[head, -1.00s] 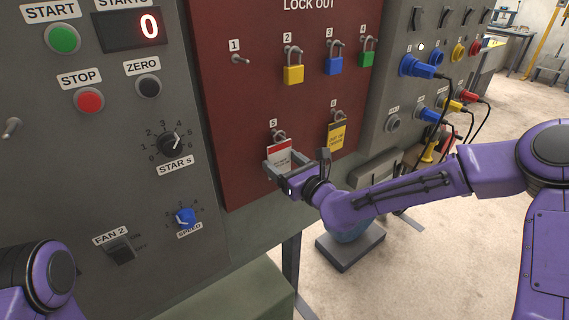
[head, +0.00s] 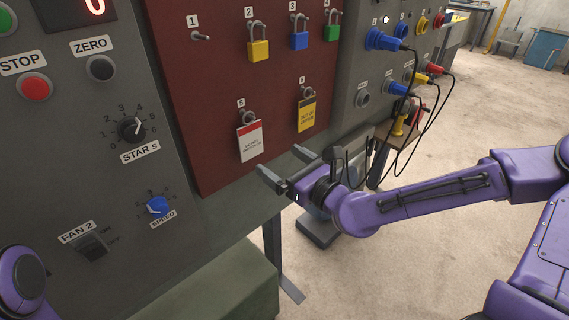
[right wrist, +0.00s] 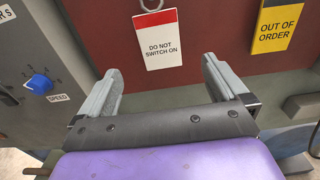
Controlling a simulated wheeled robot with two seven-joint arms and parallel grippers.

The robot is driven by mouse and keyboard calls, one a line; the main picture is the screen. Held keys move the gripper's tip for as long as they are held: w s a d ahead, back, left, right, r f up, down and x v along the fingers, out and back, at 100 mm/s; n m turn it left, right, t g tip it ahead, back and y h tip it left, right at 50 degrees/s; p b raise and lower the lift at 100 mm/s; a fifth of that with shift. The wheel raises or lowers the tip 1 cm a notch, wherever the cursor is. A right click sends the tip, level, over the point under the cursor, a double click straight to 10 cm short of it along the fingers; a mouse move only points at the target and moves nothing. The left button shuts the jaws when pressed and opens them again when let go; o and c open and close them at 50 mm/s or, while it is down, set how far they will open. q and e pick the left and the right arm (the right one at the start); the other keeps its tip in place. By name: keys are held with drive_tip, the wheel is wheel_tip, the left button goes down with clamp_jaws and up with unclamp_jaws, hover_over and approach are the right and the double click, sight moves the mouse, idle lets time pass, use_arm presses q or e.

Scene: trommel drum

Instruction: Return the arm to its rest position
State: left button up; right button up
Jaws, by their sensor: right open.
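My right gripper (head: 280,160) is open and empty in the head view, just below and in front of the lower edge of the red lockout board (head: 210,110). Its two fingers also show in the right wrist view (right wrist: 160,85), with nothing between them. A red and white "DO NOT SWITCH ON" tag (head: 249,141) hangs from hook 5, above the gripper and apart from it; it also shows in the right wrist view (right wrist: 157,42). Of my left arm only a purple joint shows at the lower left of the head view; its gripper is out of view.
A yellow "OUT OF ORDER" tag (head: 307,114) hangs on hook 6. Yellow (head: 258,50), blue (head: 299,40) and green (head: 332,32) padlocks hang above. Blue plugs (head: 385,40) with black cables stick out at right. A green box (head: 215,290) stands below. Open floor lies at right.

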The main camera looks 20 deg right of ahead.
drive_tip(key=s+d+f+n+g+h, duration=0.2)
drive_tip(key=s+f+n, duration=0.1)
drive_tip(key=f+n, duration=0.4)
drive_tip(key=s+d+f+n+g+h, duration=0.2)
drive_tip(key=f+n+g+h, duration=0.15)
drive_tip(key=f, duration=0.45)
drive_tip(key=s+d+f+n+g+h, duration=0.1)
drive_tip(key=s+d+f+n+g, duration=0.15)
drive_tip(key=f+n, duration=0.5)
drive_tip(key=s+d+f+n+g+h, duration=0.1)
drive_tip(key=s+d+f+n+g, duration=0.1)
drive_tip(key=s+f, duration=0.5)
drive_tip(key=s+d+f+n+g+h, duration=0.2)
drive_tip(key=s+f+n, duration=0.3)
drive_tip(key=s, duration=1)
wheel_tip(320, 180, down, 4)
drive_tip(key=shift+r+g, duration=0.25)
drive_tip(key=shift+g, duration=0.65)
drive_tip(key=shift+d, duration=0.1)
